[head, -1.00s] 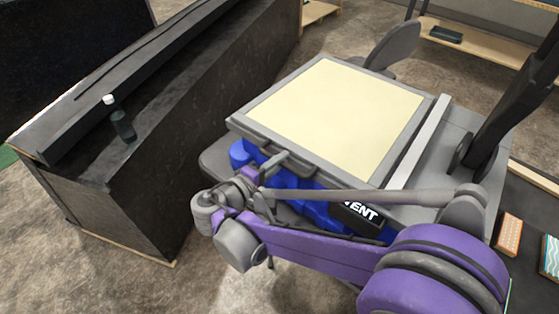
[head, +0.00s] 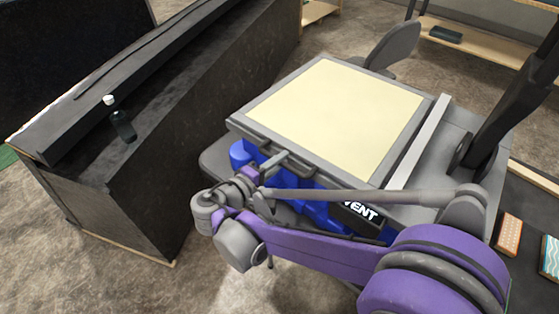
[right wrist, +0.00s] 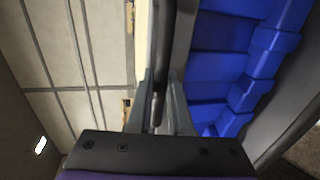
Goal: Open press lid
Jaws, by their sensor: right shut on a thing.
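The press lid (head: 335,112) is a grey frame around a flat cream panel, in the middle of the head view. A dark handle bar (head: 300,158) runs along its front edge. My right gripper (head: 277,160) is at this front edge and is shut on the handle. In the right wrist view, the fingers (right wrist: 158,108) close on the grey bar, which runs upward out of the picture. Blue parts of the press (head: 318,207) show below the lid's front edge. My left gripper is not in view.
A long black counter (head: 175,145) stands to the left, with a dark white-capped bottle (head: 121,122) on it. A grey chair (head: 395,50) is behind the press. An orange box (head: 509,233) and a teal box (head: 551,255) lie at the right. Floor shows between counter and press.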

